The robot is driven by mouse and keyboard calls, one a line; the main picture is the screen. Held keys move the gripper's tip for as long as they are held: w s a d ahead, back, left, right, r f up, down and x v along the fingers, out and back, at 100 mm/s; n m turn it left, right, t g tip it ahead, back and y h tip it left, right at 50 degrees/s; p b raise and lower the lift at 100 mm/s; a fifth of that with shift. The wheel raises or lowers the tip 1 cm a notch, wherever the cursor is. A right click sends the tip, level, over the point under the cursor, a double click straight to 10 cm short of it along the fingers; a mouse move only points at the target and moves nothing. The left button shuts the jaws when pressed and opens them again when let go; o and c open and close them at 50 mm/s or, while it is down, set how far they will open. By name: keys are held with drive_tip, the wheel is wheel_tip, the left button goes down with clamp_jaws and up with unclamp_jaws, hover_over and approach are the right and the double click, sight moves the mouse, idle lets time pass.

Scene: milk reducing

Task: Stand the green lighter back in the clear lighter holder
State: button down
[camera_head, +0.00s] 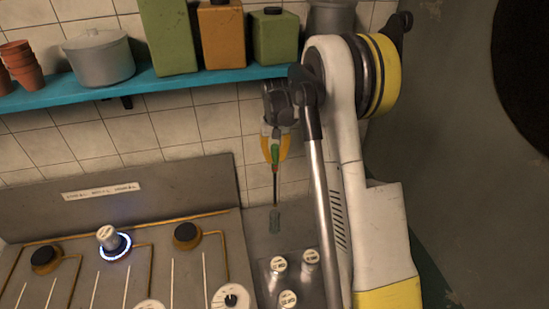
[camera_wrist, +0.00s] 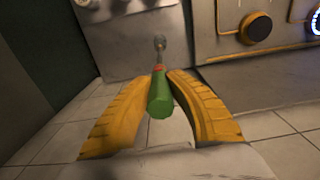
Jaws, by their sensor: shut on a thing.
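My gripper (camera_head: 275,150) hangs in front of the tiled wall, its yellow-orange fingers shut on the green lighter (camera_head: 274,156). The lighter is upright in the head view, green handle at the top and thin dark rod pointing down. The clear lighter holder (camera_head: 275,219), a small greenish cylinder, stands on the grey counter right below. The rod's lower end is at or just above the holder's top; I cannot tell whether it is inside. In the wrist view, the green handle (camera_wrist: 160,100) lies between the fingers (camera_wrist: 165,80), its rod pointing away.
Several white-capped items (camera_head: 278,264) stand on the counter in front of the holder. The stove (camera_head: 120,250) is to the left, with one burner (camera_head: 115,246) glowing blue. A blue shelf (camera_head: 160,88) with containers and a pot runs above.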

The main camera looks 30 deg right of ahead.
sight(274, 170)
wheel_tip(274, 170, down, 3)
drive_tip(key=shift+a+f+b, duration=0.1)
drive_tip(key=shift+f+b, duration=0.1)
drive_tip(key=shift+b, duration=0.55)
wheel_tip(274, 170, down, 10)
drive_tip(key=b, duration=0.8)
drive_tip(key=shift+s+r, duration=0.1)
drive_tip(key=c, duration=1.3)
unclamp_jaws()
wheel_tip(274, 170, up, 12)
drive_tip(key=shift+s+r, duration=0.1)
